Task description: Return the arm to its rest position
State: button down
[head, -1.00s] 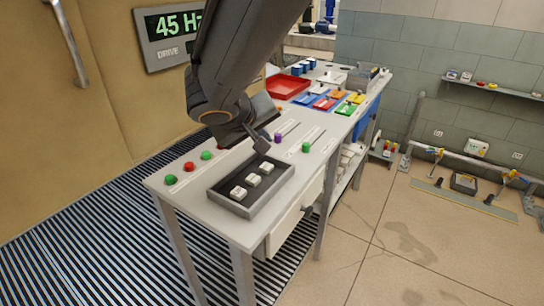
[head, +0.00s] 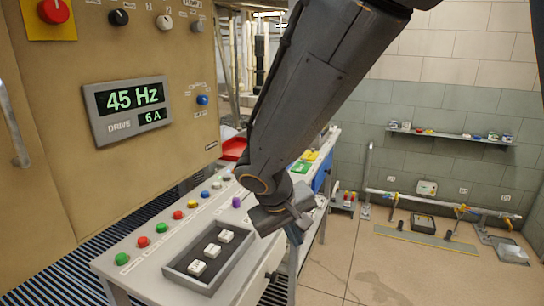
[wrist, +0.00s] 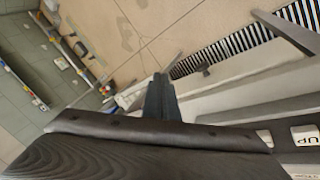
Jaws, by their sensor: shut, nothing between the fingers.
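My arm reaches down from the top of the head view. My gripper (head: 297,228) hangs over the right side of the bench, just right of the dark tray with white keys (head: 248,262). Its fingers are together with nothing between them. In the wrist view the closed dark fingers (wrist: 160,98) point out over the bench edge and the floor. A white key marked "UP" (wrist: 302,136) shows at the right of that view. My arm hides part of the bench behind it.
The bench top (head: 140,236) carries a row of coloured buttons and a purple knob (head: 236,201). A tan cabinet with a 45 Hz display (head: 128,104) stands at left. A wall shelf (head: 450,138) is at right. The tiled floor (head: 390,268) right of the bench is open.

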jog(key=s+d+f+m+g+y, duration=0.1)
jog(key=s+d+f+m+g, duration=0.1)
jog(key=s+d, duration=0.3)
jog(key=s+d+f+m+g+y, duration=0.1)
jog(key=s+d+f+m+y, duration=0.1)
jog(key=s+d, duration=0.4)
jog(key=d+f, duration=0.1)
jog(key=d, duration=0.3)
jog(key=shift+s+d+m+g, duration=0.15)
jog(key=shift+s+m+g, duration=0.15)
jog(key=shift+g, duration=0.1)
jog(key=shift+f, duration=0.1)
dwell(0.8)
